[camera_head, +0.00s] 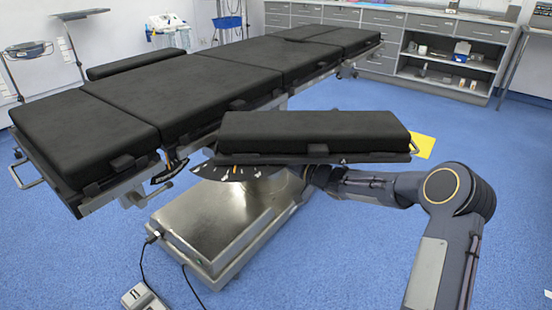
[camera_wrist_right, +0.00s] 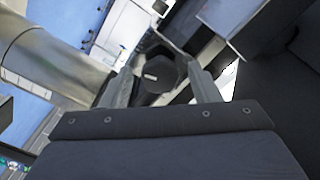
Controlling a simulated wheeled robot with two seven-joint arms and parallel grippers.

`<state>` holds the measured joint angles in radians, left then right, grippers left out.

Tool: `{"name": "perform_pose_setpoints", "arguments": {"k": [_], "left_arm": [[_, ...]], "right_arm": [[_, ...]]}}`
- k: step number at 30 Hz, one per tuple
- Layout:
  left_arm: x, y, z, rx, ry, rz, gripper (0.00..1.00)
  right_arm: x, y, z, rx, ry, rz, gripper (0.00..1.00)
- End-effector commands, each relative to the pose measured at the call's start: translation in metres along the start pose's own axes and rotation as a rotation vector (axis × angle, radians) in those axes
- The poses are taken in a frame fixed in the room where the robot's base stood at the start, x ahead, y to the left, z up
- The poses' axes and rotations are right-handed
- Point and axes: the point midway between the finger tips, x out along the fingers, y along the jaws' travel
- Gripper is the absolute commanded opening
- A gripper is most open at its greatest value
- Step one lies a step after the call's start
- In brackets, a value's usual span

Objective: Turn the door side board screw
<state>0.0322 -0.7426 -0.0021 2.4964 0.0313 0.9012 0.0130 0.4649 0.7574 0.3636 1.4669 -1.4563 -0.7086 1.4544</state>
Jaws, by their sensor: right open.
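The padded black side board (camera_head: 312,132) sticks out from the near long side of the operating table (camera_head: 190,92). My right arm reaches in from the right, and its gripper is under the board, mostly hidden in the head view. In the right wrist view my right gripper (camera_wrist_right: 163,88) is open, with its two grey fingers apart. A dark, many-sided knob (camera_wrist_right: 158,73), which looks like the screw, shows between and just beyond the fingertips. Whether the fingers touch it I cannot tell. My left gripper is not in view.
The table's metal base (camera_head: 225,225) stands on the blue floor below, left of my right arm. A pedal unit (camera_head: 143,298) with cables lies at the bottom. Grey cabinets (camera_head: 450,45) line the back wall. The floor at right is mostly clear.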

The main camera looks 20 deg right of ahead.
Motion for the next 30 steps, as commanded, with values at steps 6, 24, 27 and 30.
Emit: {"name": "perform_pose_setpoints", "arguments": {"k": [6,24,27,30], "left_arm": [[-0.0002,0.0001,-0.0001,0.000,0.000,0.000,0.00],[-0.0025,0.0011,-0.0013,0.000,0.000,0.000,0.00],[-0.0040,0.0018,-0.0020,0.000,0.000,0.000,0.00],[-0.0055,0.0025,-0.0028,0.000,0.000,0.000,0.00]], "right_arm": [[-0.0003,0.0000,-0.0001,-0.001,0.000,0.000,0.40],[-0.0004,-0.0006,-0.0003,-0.069,-0.001,0.000,0.11],[-0.0005,-0.0008,-0.0005,-0.127,-0.001,0.000,0.11],[-0.0005,-0.0006,-0.0005,-0.202,0.000,0.001,0.11]]}}
